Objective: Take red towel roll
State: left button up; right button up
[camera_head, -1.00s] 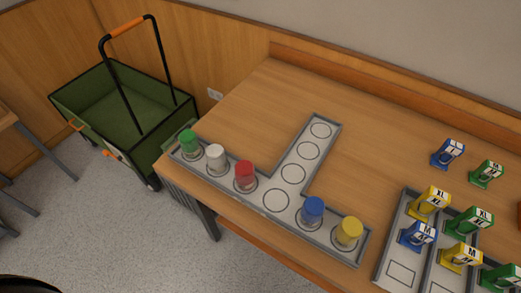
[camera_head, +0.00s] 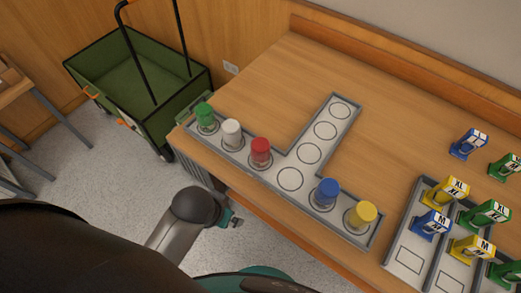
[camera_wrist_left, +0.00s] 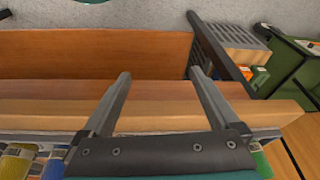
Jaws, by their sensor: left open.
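The red towel roll (camera_head: 260,152) stands upright in a ringed spot of the grey T-shaped tray (camera_head: 287,152) on the wooden table. A white roll (camera_head: 232,133) and a green roll (camera_head: 205,115) stand to its left. An empty ring is to its right, then a blue roll (camera_head: 327,192) and a yellow roll (camera_head: 361,215). My left arm is in front of the table, below the red roll in the head view. In the left wrist view my left gripper (camera_wrist_left: 160,75) is open and empty, in front of the table edge. I cannot make out the red roll there.
A green cart (camera_head: 135,85) with a black handle stands left of the table. At the right, another grey tray (camera_head: 408,258) holds several yellow, blue and green labelled items.

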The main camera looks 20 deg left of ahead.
pick_arm(q)
jog(key=w+d+r+m+h, duration=0.3)
jog(key=w+d+r+m, duration=0.3)
jog(key=d+r+m, duration=0.55)
jog(key=m+g+y, duration=0.3)
jog(key=m, duration=2)
send_near(260, 145)
jog(key=f+b, duration=0.1)
jog(key=f, duration=0.3)
jog(key=f+b, duration=0.1)
jog(key=f, duration=0.4)
jog(key=shift+d, duration=0.2)
notch_tip(260, 145, down, 5)
jog(key=shift+w+b, duration=0.1)
jog(key=shift+b, duration=0.85)
jog(key=shift+c, duration=0.3)
